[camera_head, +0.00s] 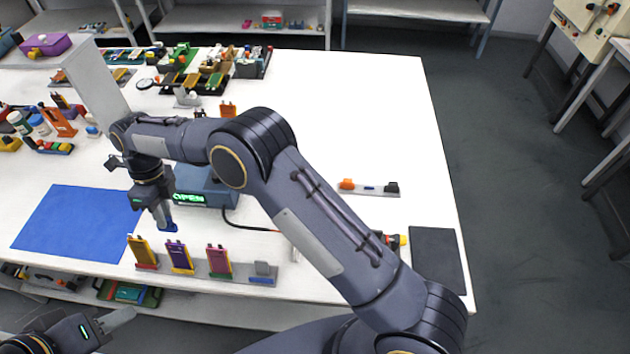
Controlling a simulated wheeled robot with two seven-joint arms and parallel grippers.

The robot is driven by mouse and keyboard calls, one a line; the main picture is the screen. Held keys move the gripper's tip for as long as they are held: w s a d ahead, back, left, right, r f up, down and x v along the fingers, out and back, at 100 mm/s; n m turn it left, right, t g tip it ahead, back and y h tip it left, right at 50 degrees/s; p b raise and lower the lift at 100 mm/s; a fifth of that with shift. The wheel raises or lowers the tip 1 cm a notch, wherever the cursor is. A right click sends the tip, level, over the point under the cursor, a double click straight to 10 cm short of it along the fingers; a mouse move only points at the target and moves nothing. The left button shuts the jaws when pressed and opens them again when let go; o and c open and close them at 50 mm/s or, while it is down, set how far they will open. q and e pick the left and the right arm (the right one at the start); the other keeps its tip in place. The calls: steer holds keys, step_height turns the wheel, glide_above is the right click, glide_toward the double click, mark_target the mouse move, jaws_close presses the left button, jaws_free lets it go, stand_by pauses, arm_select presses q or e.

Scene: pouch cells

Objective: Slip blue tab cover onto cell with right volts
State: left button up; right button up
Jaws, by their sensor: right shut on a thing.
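My right gripper (163,212) is shut on a small blue tab cover (170,227), held above the bench behind the row of cells. Three pouch cells stand upright near the front edge: a gold one (143,251), a purple one (179,256) and a pink one (218,261). The cover is apart from them, nearest the gold and purple cells in the picture.
A low grey holder with a blue base (262,272) ends the row at the right. A blue mat (78,222) lies left and is bare. A bar with orange and black ends (368,188) and a dark pad (437,258) lie right. The back right bench is clear.

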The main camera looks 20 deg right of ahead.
mark_target(169, 228)
steer(key=shift+f, duration=0.45)
steer(key=shift+r+p, duration=0.1)
steer(key=shift+p, duration=0.2)
steer(key=shift+b+x, duration=0.6)
steer(key=shift+x, duration=0.6)
steer(key=shift+b+x, duration=0.45)
steer(key=shift+x, duration=0.4)
